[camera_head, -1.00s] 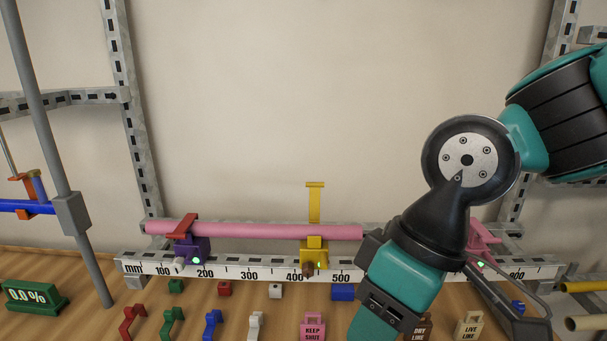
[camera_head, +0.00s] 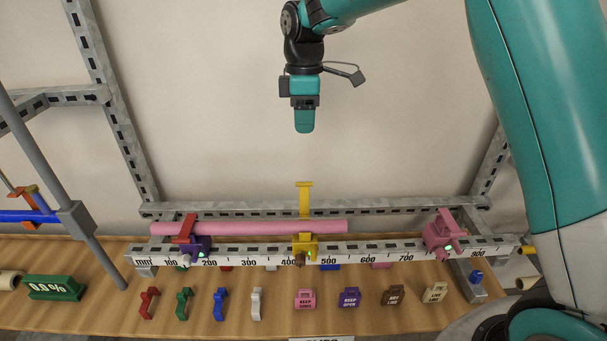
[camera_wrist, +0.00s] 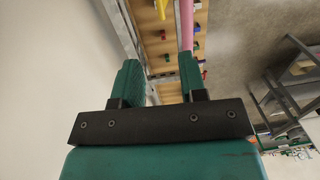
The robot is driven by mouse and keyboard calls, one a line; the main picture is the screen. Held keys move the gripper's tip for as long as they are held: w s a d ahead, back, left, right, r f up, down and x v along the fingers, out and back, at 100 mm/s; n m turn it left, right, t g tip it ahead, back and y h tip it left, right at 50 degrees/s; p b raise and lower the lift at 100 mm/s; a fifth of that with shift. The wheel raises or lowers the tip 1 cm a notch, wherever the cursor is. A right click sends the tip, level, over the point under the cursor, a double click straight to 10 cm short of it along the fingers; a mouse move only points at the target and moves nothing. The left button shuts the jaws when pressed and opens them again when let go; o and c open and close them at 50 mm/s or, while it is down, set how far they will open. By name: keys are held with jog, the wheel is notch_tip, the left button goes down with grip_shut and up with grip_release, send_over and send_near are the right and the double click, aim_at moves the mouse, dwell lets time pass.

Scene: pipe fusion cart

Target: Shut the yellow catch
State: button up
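The yellow catch (camera_head: 304,200) stands upright, raised above its yellow clamp body (camera_head: 304,246) near the 400 mark of the ruler rail. The pink pipe (camera_head: 260,228) lies along the rail through the yellow clamp. My gripper (camera_head: 304,126) points down, above and apart from the yellow catch. In the wrist view my gripper (camera_wrist: 160,75) has its two green fingers spread with nothing between them. The yellow catch (camera_wrist: 161,9) also shows at the top of the wrist view.
A purple clamp with a red catch (camera_head: 186,229) sits left on the rail (camera_head: 360,254), and a pink clamp (camera_head: 441,236) right. Several coloured clips and tags, such as a pink tag (camera_head: 305,298), are along the bench front. A grey post (camera_head: 60,190) stands left.

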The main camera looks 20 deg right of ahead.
aim_at(304, 183)
jog(key=f+p, duration=0.1)
jog(key=f, duration=0.4)
jog(key=f+p, duration=0.2)
jog(key=f, duration=0.4)
jog(key=s+f+p, duration=0.1)
jog(key=f, duration=0.4)
jog(key=shift+s+a+f+p, duration=0.1)
jog(key=shift+a+f+p, duration=0.1)
jog(key=shift+p, duration=0.1)
